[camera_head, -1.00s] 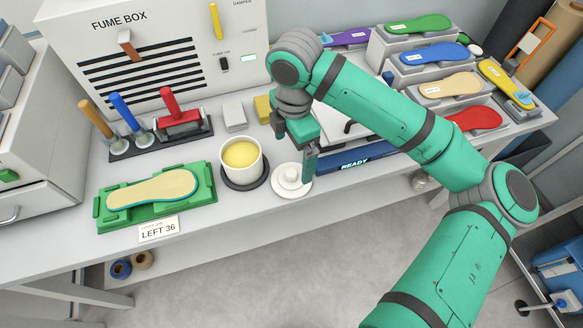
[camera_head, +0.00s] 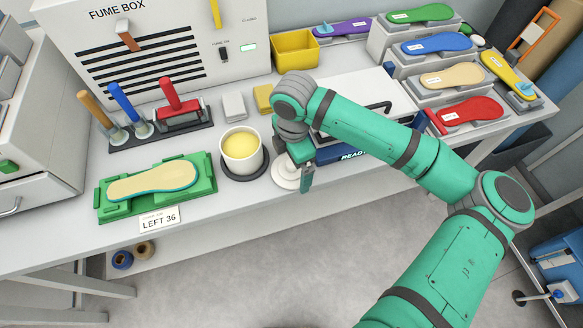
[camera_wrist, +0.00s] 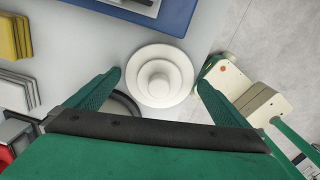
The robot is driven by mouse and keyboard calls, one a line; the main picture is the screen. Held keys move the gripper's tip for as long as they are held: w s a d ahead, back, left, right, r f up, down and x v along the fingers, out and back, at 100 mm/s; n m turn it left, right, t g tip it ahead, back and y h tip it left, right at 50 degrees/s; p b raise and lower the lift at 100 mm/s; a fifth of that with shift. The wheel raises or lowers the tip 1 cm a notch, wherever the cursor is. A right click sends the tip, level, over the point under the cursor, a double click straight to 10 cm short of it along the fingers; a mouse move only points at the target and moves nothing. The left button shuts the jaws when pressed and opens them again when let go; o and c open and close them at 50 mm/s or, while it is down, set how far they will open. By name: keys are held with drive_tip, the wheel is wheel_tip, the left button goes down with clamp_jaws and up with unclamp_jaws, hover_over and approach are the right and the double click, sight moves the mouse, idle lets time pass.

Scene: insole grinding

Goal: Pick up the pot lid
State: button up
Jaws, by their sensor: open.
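The pot lid (camera_head: 284,172) is a round white disc with raised steps and a central knob. It lies near the front edge of the bench, just right of the pot. In the wrist view the whole lid (camera_wrist: 158,76) shows, with its knob between and ahead of the two fingers. My gripper (camera_head: 306,180) is open and empty, low above the lid, and hides part of it in the head view. In the wrist view my gripper (camera_wrist: 160,85) has one finger on each side of the lid. The white pot (camera_head: 241,152) of yellow content stands open on a dark round mat.
A green holder (camera_head: 207,186) with an insole lies left of the pot. Grey and yellow blocks (camera_head: 233,106) lie behind the pot. A blue device (camera_head: 342,152) marked READY stands behind and right of the lid. The bench's front edge is close.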

drive_tip(key=c, duration=0.9)
drive_tip(key=shift+r, duration=0.1)
drive_tip(key=shift+r, duration=0.55)
drive_tip(key=s+r, duration=0.4)
drive_tip(key=s+d+r, duration=0.1)
drive_tip(key=s+r, duration=0.3)
drive_tip(key=s, duration=0.1)
drive_tip(key=s+r, duration=0.3)
drive_tip(key=s, duration=0.1)
drive_tip(key=shift+s+d+r, duration=0.25)
drive_tip(key=shift+s+r, duration=0.15)
